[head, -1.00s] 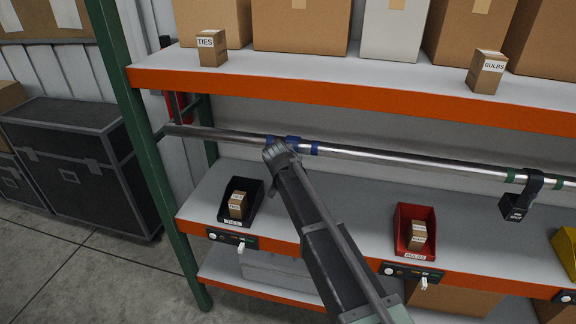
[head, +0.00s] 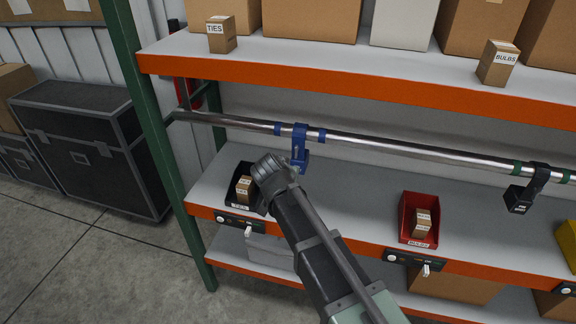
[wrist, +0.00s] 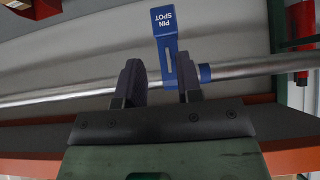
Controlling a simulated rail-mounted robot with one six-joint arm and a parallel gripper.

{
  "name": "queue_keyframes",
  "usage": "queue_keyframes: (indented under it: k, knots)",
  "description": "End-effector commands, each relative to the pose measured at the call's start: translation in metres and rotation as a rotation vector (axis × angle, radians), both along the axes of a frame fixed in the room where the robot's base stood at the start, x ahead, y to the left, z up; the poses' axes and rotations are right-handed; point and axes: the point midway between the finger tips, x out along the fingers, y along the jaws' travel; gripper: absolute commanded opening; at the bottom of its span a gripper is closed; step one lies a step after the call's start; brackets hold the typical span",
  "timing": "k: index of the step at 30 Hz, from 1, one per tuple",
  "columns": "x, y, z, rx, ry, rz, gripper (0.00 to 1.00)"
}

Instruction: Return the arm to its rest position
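A blue pin-spot clamp (head: 299,147) hangs on the metal rail (head: 400,148) between two blue bands. In the wrist view the blue clamp (wrist: 167,32) appears upside down, with its "PIN SPOT" label readable inverted. My gripper (wrist: 159,80) shows two dark fingers spread apart with no object held. The clamp is beyond the fingers, its lower picture part partly hidden by the right finger. In the head view my wrist is below and left of the clamp, apart from it, and hides the fingers.
A black bin (head: 229,187) with a TIES box is close behind my wrist. A red bin (head: 405,219) with a BULBS box stands to the right. A black clamp (head: 526,190) hangs farther along the rail. The orange-edged upper shelf (head: 330,78) is above the rail.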

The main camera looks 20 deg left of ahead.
Motion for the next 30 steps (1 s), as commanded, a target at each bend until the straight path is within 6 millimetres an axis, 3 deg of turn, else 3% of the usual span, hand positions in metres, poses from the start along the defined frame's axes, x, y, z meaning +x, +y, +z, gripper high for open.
queue_keyframes:
  k: [14,16,17,18,23,27,30]
  knots:
    - [-0.001,-0.001,-0.001,-0.034,0.001,0.025,0.33]
    - [-0.013,-0.011,-0.009,-0.137,0.063,0.086,0.33]
    - [-0.029,-0.023,-0.016,-0.193,0.118,0.129,0.33]
    - [-0.044,-0.049,-0.036,-0.252,0.199,0.167,0.33]
    - [-0.066,-0.186,-0.128,-0.328,0.501,0.201,0.33]
    - [-0.095,-0.303,-0.203,-0.249,0.706,0.157,0.33]
    - [-0.112,-0.371,-0.247,-0.148,0.779,0.054,0.33]
